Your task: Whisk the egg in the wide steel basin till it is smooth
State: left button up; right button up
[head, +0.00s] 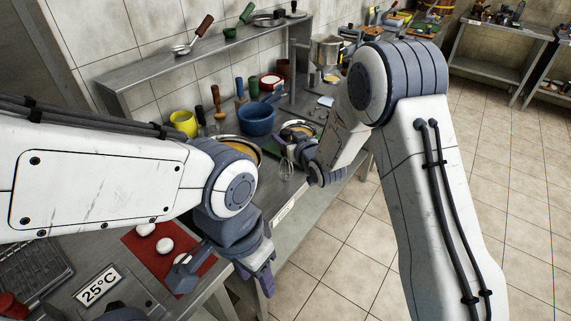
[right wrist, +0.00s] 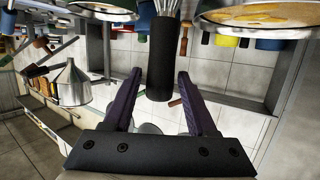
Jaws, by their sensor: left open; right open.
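The wide steel basin (head: 246,144) holds yellow egg and stands on the counter, partly hidden behind my left arm. It seems to be the basin at top right in the right wrist view (right wrist: 262,24). My left gripper (head: 258,278) is open and empty near the counter's front edge, beside a red mat.
A second steel pan with yellow content (head: 298,127) stands to the right. A blue bowl (head: 256,119) and yellow pot (head: 184,122) stand behind. White eggs (head: 165,245) lie on the red mat (head: 205,266). A shelf (head: 200,58) runs along the wall.

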grip_shut()
jog(key=shift+r, duration=0.15)
jog(key=shift+r+p, duration=1.65)
jog(key=shift+r, duration=1.25)
